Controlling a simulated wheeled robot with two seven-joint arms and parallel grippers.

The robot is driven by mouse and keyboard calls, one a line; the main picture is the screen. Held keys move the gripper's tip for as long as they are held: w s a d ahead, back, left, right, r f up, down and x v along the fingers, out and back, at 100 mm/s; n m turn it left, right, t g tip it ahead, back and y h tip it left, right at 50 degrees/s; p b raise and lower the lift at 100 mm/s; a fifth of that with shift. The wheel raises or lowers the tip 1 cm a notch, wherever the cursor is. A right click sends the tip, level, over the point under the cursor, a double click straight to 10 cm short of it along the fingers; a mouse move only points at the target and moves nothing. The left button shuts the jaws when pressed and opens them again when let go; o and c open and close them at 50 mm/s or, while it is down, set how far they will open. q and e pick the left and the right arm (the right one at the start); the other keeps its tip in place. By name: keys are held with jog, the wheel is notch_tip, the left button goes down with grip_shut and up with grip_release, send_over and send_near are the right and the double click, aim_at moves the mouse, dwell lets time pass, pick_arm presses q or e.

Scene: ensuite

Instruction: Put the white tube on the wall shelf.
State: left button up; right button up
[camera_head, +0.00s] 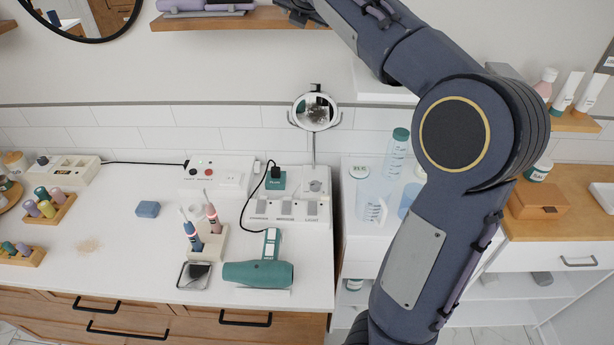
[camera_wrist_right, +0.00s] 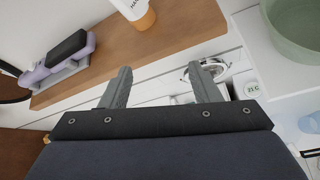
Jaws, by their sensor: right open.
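A white tube (camera_wrist_right: 133,8) with an orange cap stands cap down on the wooden wall shelf (camera_wrist_right: 185,33) in the right wrist view; its upper part is cut off by the frame. The same shelf shows at the top of the head view (camera_head: 240,21), where this tube is not visible. My right gripper (camera_wrist_right: 161,76) is open, with nothing between its fingers, and the tube is beyond the fingertips, apart from them. In the head view my right arm reaches up to the shelf's right end, with the gripper largely cut off. My left gripper is not in view.
A purple item (camera_head: 205,5) lies on the shelf's left part. Other white tubes (camera_head: 566,92) stand on a small right shelf (camera_head: 575,122). A round mirror (camera_head: 314,112) is below the wall shelf. The counter holds a green hair dryer (camera_head: 258,272) and toothbrushes (camera_head: 213,216).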

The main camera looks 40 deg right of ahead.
jog(key=s+a+f+m+g+y, duration=0.1)
jog(key=s+a+f+m+y, duration=0.2)
jog(key=s+a+f+m, duration=0.4)
jog(key=s+a+f+m+g+y, duration=0.2)
jog(key=s+a+f+m+y, duration=0.1)
jog(key=s+a+f+m, duration=0.5)
jog(key=s+a+f+m+g+y, duration=0.1)
jog(key=s+a+f+m+y, duration=0.3)
jog(key=s, duration=1.3)
jog(key=a+f+m, duration=0.4)
jog(key=f+m, duration=0.3)
jog(key=f, duration=0.2)
jog(key=shift+a+f, duration=0.25)
jog(key=shift+f, duration=0.05)
jog(key=shift+s+f, duration=0.1)
jog(key=shift+f, duration=0.05)
notch_tip(320, 180, down, 4)
jog(key=b, duration=0.4)
jog(key=shift+f, duration=0.1)
